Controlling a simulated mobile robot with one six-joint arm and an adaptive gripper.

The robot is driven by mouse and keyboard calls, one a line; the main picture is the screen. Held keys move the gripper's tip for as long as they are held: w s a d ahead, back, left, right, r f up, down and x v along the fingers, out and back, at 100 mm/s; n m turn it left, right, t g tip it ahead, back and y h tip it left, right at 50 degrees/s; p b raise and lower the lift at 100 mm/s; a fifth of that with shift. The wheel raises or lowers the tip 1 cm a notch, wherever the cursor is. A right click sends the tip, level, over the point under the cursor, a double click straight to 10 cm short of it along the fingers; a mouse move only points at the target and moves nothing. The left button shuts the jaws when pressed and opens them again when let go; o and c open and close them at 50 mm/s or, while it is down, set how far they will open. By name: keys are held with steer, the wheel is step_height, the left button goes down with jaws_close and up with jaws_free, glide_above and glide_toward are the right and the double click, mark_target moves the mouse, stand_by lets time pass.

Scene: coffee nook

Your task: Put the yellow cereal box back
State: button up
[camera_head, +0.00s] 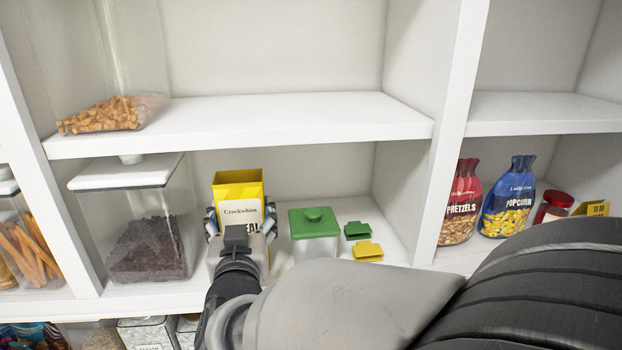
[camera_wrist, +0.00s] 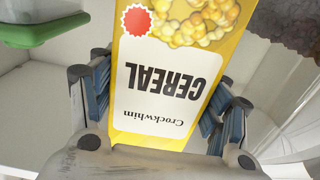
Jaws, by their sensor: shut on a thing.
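The yellow cereal box (camera_head: 238,185) stands upright in the middle compartment of the shelf, between a clear container and a green-lidded container. My gripper (camera_head: 240,222) is shut on the box, with a finger on each side. In the wrist view the box (camera_wrist: 178,75) shows its white "Crockwhim CEREAL" label upside down, with the fingers of my gripper (camera_wrist: 160,110) at its left and right sides. My gripper and arm hide the lower part of the box in the head view, so I cannot tell whether its base touches the shelf.
A clear container of dark contents (camera_head: 148,245) stands left of the box. A green-lidded container (camera_head: 314,224) stands close on the right, with small green (camera_head: 357,230) and yellow (camera_head: 368,251) clips beyond. Pretzels (camera_head: 462,205) and popcorn (camera_head: 507,200) bags stand in the right compartment. The upper shelf (camera_head: 280,112) is mostly clear.

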steer(key=shift+w+f, duration=0.1)
steer(key=shift+f, duration=0.15)
steer(key=o, duration=1.1)
steer(key=shift+w+d, duration=0.15)
steer(key=shift+w, duration=0.25)
steer(key=shift+c, duration=0.2)
steer(key=shift+o, duration=1.1)
steer(key=shift+s, duration=0.3)
steer(key=shift+w, duration=0.1)
steer(key=shift+w, duration=0.1)
